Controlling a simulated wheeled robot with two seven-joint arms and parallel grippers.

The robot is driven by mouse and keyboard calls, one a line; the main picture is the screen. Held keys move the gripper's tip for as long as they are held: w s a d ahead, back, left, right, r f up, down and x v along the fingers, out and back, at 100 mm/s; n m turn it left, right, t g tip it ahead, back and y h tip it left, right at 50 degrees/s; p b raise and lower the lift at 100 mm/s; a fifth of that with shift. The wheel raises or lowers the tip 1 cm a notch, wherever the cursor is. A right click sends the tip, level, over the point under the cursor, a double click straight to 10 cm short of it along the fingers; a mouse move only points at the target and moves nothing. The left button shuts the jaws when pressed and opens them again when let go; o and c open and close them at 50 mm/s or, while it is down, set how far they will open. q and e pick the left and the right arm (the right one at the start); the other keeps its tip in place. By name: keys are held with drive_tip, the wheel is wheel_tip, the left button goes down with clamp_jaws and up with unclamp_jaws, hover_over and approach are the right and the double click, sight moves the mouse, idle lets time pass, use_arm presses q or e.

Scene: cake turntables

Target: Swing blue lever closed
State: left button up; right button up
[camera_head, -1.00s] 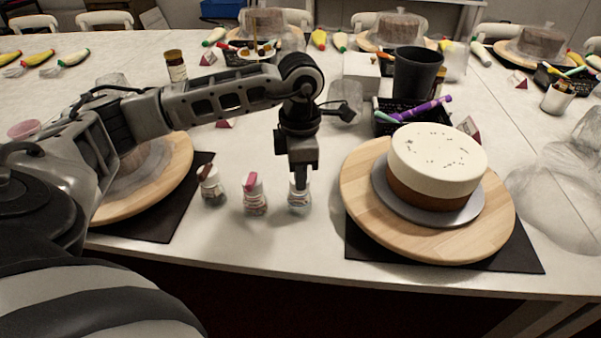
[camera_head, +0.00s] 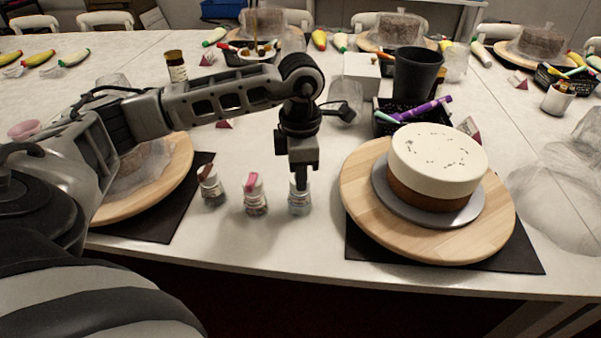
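Three small shaker jars stand in a row on the white table. The left jar (camera_head: 211,190) has a dark red-brown lid piece tilted up. The middle jar (camera_head: 255,198) has a pink lid piece tilted up. The right jar (camera_head: 299,205) is under my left gripper (camera_head: 302,186), which points straight down at its top. The gripper hides that jar's top, so I see no blue lever clearly. Only one narrow finger shape shows, so its opening cannot be read. My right gripper is not in view.
A white-topped cake (camera_head: 437,160) with dark specks stands on a wooden turntable (camera_head: 365,215) right of the jars. Another turntable (camera_head: 178,172) is at left, partly behind my arm. A black cup (camera_head: 417,75) and pen basket stand behind the cake. Table in front of the jars is clear.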

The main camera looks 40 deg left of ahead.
use_arm(q)
drive_tip(key=o, duration=0.4)
wheel_tip(320, 180, up, 16)
drive_tip(key=p, duration=0.1)
idle(0.4)
